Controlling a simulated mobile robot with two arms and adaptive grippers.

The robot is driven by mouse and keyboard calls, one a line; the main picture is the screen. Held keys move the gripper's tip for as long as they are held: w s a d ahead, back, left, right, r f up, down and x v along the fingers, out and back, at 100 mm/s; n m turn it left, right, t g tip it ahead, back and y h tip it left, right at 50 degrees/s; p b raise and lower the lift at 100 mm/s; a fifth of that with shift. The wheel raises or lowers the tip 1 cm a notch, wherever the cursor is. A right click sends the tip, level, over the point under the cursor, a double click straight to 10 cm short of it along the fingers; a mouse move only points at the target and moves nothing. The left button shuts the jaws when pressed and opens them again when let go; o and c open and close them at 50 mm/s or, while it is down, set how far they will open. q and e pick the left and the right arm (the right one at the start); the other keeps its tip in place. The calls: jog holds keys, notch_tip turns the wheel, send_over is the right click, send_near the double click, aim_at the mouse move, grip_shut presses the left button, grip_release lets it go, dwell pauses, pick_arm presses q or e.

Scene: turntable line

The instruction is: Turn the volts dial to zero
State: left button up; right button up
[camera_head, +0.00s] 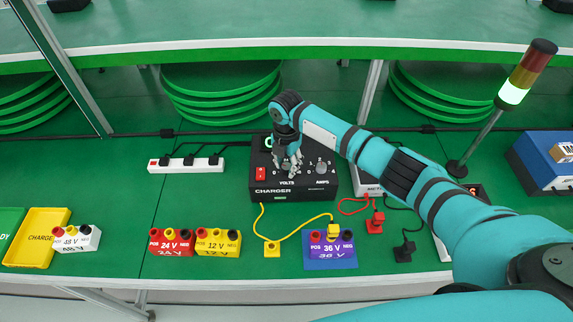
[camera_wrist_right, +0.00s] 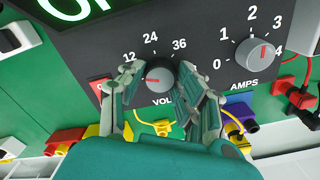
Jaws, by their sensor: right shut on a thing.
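The black charger (camera_head: 318,192) stands on the green bench, with a red switch (camera_head: 261,173) at its left. My right gripper (camera_head: 288,168) is over its volts dial and hides most of it in the head view. In the wrist view the grey volts dial (camera_wrist_right: 159,76) sits between the fingers of my right gripper (camera_wrist_right: 160,88), which is shut on it. Its red pointer mark points left, below the 12. The 24 and 36 labels show above it; the zero label is hidden. The amps dial (camera_wrist_right: 257,54) is to the right. My left gripper is out of view.
A purple 36 V battery (camera_head: 331,251) stands in front, with a yellow plug on it. Yellow 12 V (camera_head: 217,244), red 24 V (camera_head: 171,245) and white 48 V (camera_head: 76,241) batteries stand to the left. A signal tower (camera_head: 513,92) with a lit green lamp stands at right.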

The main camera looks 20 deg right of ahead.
aim_at(286, 166)
jog(key=n+b, duration=0.1)
jog(key=n, duration=0.5)
jog(key=shift+w+r, duration=0.1)
dwell(0.5)
jog(key=o, duration=1.1)
jog(key=shift+o, duration=0.2)
notch_tip(286, 166, up, 12)
